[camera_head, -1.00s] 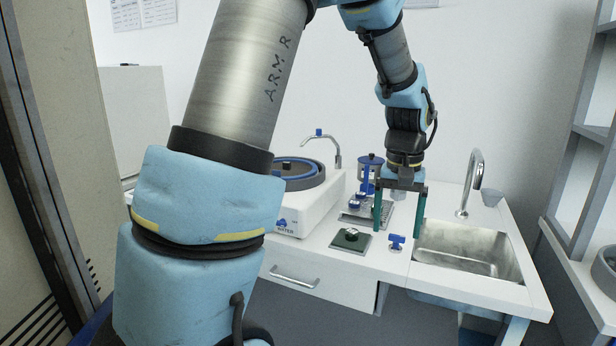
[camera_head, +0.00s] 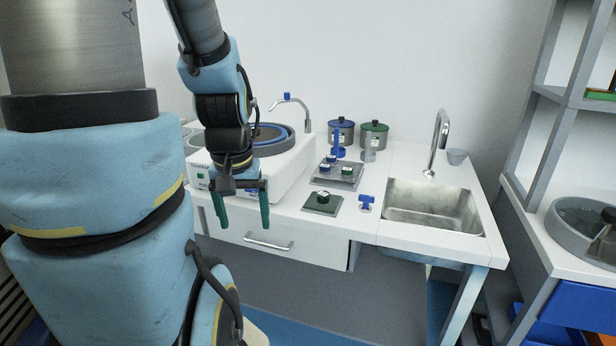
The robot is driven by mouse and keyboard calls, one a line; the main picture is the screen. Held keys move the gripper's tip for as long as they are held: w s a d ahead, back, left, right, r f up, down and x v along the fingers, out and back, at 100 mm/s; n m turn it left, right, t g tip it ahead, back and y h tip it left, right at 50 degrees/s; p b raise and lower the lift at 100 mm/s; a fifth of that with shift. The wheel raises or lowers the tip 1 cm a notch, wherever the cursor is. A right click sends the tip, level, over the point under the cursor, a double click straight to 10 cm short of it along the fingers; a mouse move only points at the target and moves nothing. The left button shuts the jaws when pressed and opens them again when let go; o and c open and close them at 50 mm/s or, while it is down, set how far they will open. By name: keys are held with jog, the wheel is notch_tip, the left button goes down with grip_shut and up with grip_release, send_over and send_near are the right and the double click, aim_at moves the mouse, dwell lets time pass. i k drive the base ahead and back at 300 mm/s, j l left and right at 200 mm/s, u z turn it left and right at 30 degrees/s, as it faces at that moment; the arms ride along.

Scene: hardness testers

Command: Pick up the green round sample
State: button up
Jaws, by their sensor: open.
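A small round piece with a pale top and dark green side (camera_head: 323,197) sits on a dark green square plate (camera_head: 312,208) near the counter's front edge. A metal tray (camera_head: 350,183) behind it holds small blue pieces (camera_head: 325,168) and a small green piece (camera_head: 347,169). At this size I cannot tell for sure which green piece is the round sample. My gripper (camera_head: 243,226) points down with its two green fingers wide apart and nothing between them. It appears left of the plate, in front of the white machine and drawer, apart from the pieces.
A white machine with a round basin (camera_head: 268,138) stands left. A blue canister (camera_head: 341,134) and a green canister (camera_head: 374,136) stand behind the tray. A blue valve handle (camera_head: 366,202), the sink (camera_head: 430,207) and its tall faucet (camera_head: 439,140) lie right of the plate.

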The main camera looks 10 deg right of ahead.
aim_at(322, 198)
jog(key=i+j+z, duration=0.3)
jog(key=i+j, duration=0.2)
jog(key=j, duration=0.2)
jog(key=i+j+z, duration=0.15)
jog(key=j, duration=0.25)
jog(key=i+j+z, duration=0.15)
jog(key=j, duration=0.25)
jog(key=i, duration=0.1)
